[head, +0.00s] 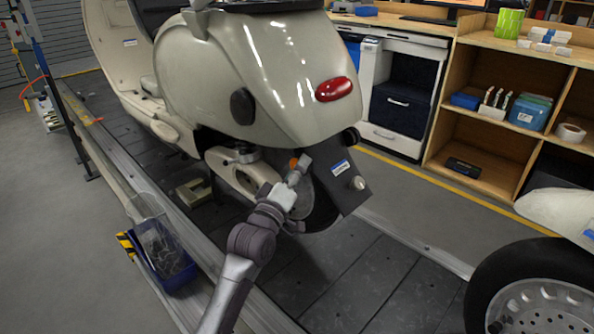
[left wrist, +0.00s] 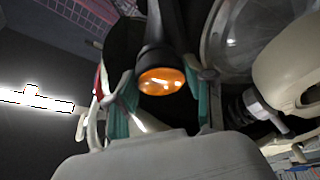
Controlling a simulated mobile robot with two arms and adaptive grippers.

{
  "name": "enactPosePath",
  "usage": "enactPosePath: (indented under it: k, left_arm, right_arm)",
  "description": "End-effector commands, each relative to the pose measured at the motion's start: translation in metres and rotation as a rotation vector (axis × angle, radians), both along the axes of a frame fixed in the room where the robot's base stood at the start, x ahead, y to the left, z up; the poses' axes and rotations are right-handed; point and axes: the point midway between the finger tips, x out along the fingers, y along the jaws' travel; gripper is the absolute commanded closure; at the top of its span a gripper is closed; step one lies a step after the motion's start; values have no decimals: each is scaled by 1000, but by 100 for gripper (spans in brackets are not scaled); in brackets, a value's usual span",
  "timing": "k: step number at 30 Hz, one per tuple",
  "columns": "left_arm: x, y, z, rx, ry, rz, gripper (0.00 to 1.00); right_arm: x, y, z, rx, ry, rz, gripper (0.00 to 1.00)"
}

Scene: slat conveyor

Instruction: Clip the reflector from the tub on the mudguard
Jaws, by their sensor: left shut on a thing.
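My left gripper (head: 297,170) reaches up beside the scooter's rear wheel. It is shut on the reflector (head: 293,162), a small orange piece. In the left wrist view the orange lens of the reflector (left wrist: 162,80) sits between the teal finger pads, with a black part behind it. The dark mudguard (head: 342,197) hangs behind the wheel, just right of the gripper, with a small blue and white label. I cannot tell whether the reflector touches it. A blue tub (head: 178,281) stands at the left edge of the conveyor. My right gripper is not in view.
The cream scooter body (head: 270,75) with its red tail lamp (head: 334,89) overhangs the gripper. A second vehicle's wheel (head: 535,295) is at the lower right. Wooden shelves (head: 480,165) stand behind. The conveyor slats (head: 330,280) in front are clear.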

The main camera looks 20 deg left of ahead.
Motion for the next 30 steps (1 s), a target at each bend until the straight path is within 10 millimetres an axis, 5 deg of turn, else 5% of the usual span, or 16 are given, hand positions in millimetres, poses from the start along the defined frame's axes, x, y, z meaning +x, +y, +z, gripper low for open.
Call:
enactPosePath:
  k: [14, 15, 19, 30]
  left_arm:
    - [1, -1, 0, 0, -1, -1, 71]
    - [1, -1, 1, 0, -1, -1, 40]
    - [1, -1, 0, 0, -1, -1, 19]
    - [-2, 0, -1, 0, 0, 0, 18]
  right_arm:
    - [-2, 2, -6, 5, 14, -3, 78]
    - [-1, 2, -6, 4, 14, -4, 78]
    - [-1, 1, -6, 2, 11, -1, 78]
    - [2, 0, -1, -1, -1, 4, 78]
